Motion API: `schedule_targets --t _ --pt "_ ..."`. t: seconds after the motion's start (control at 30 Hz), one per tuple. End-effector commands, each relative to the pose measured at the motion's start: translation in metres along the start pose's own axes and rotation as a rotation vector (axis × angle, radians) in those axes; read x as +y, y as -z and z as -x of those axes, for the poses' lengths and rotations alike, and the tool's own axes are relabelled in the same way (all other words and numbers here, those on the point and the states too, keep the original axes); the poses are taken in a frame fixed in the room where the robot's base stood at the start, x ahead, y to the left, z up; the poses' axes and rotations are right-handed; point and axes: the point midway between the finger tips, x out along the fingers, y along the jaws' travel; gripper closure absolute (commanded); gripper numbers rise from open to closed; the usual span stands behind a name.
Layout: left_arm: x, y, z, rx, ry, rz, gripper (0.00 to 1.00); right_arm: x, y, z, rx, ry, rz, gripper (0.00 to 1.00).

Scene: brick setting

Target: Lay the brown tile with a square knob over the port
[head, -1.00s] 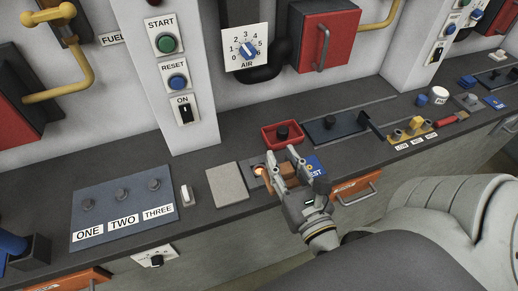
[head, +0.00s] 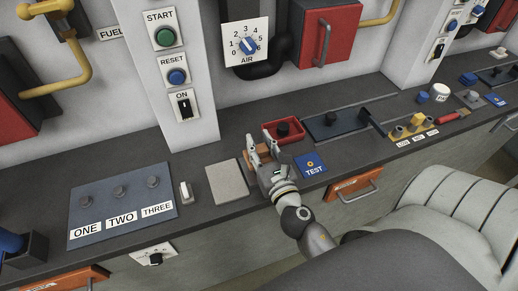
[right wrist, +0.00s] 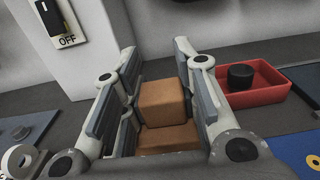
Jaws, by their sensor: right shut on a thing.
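The brown tile (right wrist: 165,138) with its square knob (right wrist: 162,100) sits between the fingers of my right gripper in the right wrist view. My right gripper (head: 263,147) is shut on the knob, low over the counter. In the head view only a sliver of the tile (head: 246,158) shows beside the fingers. The port is hidden under the gripper and tile. I cannot tell whether the tile touches the counter. My left gripper is not in view.
A pale square plate (head: 227,184) lies just left of the gripper. A red tray (head: 298,138) with a black knob stands behind it to the right. The blue TEST plate (head: 311,166) lies to the right. An orange drawer (head: 352,187) is in the counter front.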

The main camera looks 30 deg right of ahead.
Motion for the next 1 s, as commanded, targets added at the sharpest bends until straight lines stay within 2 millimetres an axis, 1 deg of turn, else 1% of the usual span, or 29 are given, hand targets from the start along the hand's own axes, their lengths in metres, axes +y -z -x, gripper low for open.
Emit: schedule_targets --t 0.1,0.2,0.3,0.6,0.97,1.0 --pt "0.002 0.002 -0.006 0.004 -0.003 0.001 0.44 0.000 0.011 -0.009 0.000 0.002 -0.001 1.00" --pt "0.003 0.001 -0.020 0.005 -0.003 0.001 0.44 0.000 0.029 -0.007 0.002 0.003 -0.003 1.00" --pt "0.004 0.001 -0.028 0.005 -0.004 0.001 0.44 0.000 0.039 -0.007 0.001 0.002 -0.001 1.00" --pt "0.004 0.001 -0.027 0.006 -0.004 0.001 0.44 0.000 0.038 -0.007 0.000 0.001 0.000 1.00" --pt "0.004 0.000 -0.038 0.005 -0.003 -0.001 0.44 0.000 0.050 -0.006 0.000 0.000 0.000 1.00" --pt "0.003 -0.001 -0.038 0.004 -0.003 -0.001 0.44 0.000 0.050 -0.006 0.001 0.000 0.000 0.70"
